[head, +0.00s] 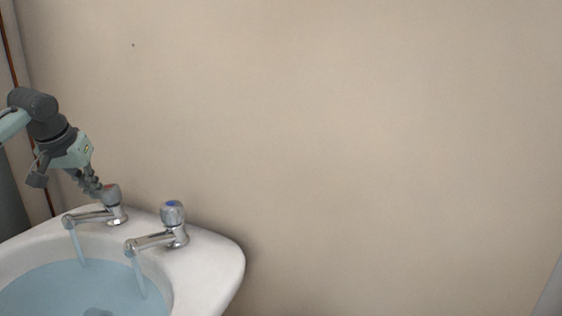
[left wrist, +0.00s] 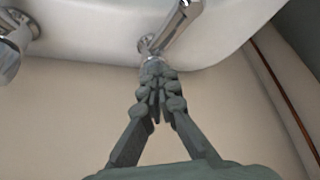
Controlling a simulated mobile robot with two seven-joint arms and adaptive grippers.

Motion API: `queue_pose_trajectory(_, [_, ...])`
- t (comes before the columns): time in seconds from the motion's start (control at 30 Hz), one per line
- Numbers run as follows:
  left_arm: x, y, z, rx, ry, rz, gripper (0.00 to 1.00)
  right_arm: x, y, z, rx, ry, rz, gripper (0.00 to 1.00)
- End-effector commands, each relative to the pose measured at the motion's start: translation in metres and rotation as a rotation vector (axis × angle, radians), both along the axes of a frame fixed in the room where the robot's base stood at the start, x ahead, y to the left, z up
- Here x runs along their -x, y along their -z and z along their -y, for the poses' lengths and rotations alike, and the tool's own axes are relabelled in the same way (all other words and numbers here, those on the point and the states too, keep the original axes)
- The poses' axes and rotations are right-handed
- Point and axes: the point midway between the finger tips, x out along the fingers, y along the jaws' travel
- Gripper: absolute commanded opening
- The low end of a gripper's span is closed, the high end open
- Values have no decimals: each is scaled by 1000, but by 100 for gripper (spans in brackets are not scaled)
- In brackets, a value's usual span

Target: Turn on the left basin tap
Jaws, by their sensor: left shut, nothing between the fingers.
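The left basin tap (head: 115,212) is chrome with a red-marked handle (head: 111,191) on top. A blue stream of water (head: 77,246) runs from its spout into the basin. My left gripper (head: 98,190) is shut and empty, its fingertips right beside the left tap's handle; whether they touch cannot be told. In the left wrist view, the closed fingertips (left wrist: 153,68) overlap the base of a chrome tap (left wrist: 178,27), and its handle is mostly hidden behind them. My right gripper is not in view.
The right tap (head: 172,231) has a blue-marked handle and also pours water. The white basin (head: 220,266) holds blue water (head: 60,291). A beige wall (head: 350,130) stands behind. A copper pipe (left wrist: 284,96) runs down near the corner. Space right of the basin is clear.

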Motion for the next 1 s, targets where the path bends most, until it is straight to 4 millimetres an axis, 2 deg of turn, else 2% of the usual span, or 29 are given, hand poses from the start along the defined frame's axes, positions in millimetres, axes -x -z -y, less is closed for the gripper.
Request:
queue_pose_trajectory(0.57, [-1, 0, 18, 1, 1, 2, 0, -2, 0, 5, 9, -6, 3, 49])
queue_pose_trajectory(1.0, [7, -3, 18, 0, 0, 1, 0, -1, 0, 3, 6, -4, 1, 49])
